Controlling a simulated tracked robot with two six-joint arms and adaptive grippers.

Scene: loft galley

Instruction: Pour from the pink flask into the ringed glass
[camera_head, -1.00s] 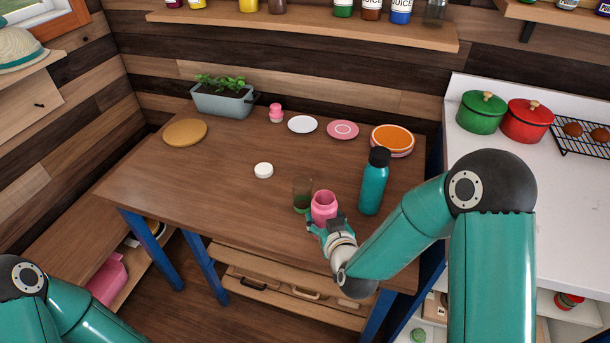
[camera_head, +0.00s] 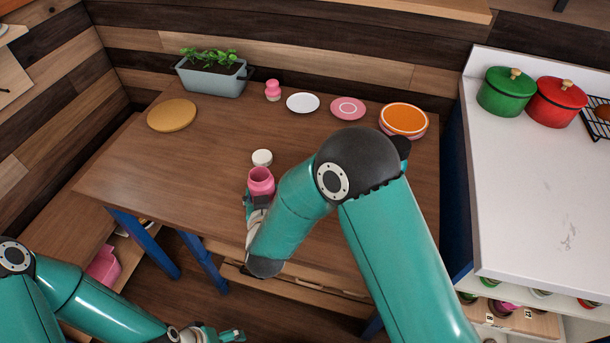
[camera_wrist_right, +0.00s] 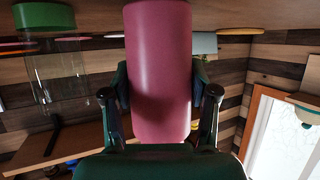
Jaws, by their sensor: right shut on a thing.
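The pink flask (camera_head: 261,182) stands roughly upright with its open mouth up, near the table's front edge. My right gripper (camera_head: 255,203) is shut on it. In the wrist view the flask (camera_wrist_right: 159,75) fills the middle between the fingers, and the picture is upside down. I cannot tell whether its base touches the table. A clear glass with a green part (camera_wrist_right: 55,80), likely the ringed glass, shows at the left of that view; in the head view my right arm hides it. My left gripper (camera_head: 225,336) is low at the bottom edge, away from the table; its opening is unclear.
A white lid (camera_head: 262,157) lies just behind the flask. A small pink jar (camera_head: 273,91), a white plate (camera_head: 303,103), a pink plate (camera_head: 348,108), an orange plate (camera_head: 404,119) and a planter (camera_head: 212,79) line the back. A wooden disc (camera_head: 172,115) lies left.

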